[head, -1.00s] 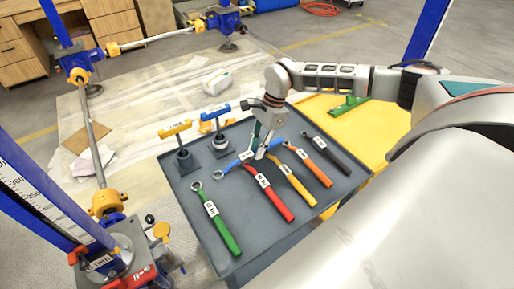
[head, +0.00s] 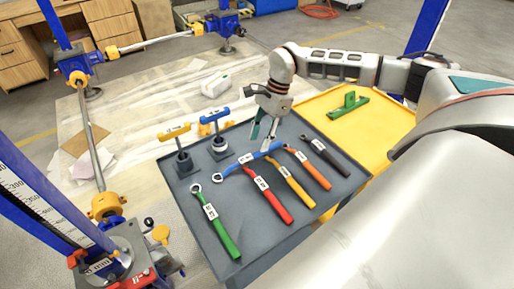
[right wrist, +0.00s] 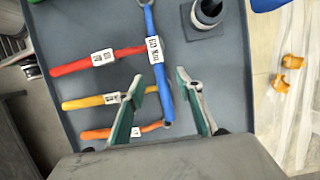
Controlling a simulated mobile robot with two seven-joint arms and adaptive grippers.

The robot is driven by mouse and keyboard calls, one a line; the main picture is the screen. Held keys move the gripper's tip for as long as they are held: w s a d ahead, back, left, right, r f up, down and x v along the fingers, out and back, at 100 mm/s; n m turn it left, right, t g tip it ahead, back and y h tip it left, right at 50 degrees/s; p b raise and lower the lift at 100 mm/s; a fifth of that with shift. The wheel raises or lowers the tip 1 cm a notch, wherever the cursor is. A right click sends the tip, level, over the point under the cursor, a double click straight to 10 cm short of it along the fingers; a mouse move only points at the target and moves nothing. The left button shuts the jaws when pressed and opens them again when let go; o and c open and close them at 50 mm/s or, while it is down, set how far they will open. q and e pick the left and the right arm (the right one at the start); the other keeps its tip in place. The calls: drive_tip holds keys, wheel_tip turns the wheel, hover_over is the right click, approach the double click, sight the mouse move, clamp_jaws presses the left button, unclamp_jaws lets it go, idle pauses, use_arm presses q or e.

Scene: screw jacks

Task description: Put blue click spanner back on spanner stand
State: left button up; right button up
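The blue spanner (head: 236,165) lies aslant on the grey tray table, by the ring ends of the red, yellow and orange spanners. It also shows in the right wrist view (right wrist: 160,62), with a white label. My right gripper (head: 261,143) is above its far handle end. In the right wrist view its open fingers (right wrist: 160,74) stand on either side of the blue handle, with visible gaps; I cannot tell their exact height. Two posts stand at the table's left back, one with a yellow bar (head: 174,131), one with a blue bar (head: 215,115). Which is the spanner stand is unclear. My left gripper is not seen.
Green (head: 222,228), red (head: 268,196), yellow (head: 296,187), orange (head: 312,170) and black (head: 327,157) spanners lie on the grey table (head: 185,203). A yellow surface (head: 380,137) with a green tool (head: 348,105) adjoins at right. Blue jack frames stand at left.

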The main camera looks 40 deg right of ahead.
drive_tip(key=v, duration=0.7)
drive_tip(key=shift+s+f, duration=0.1)
idle(0.4)
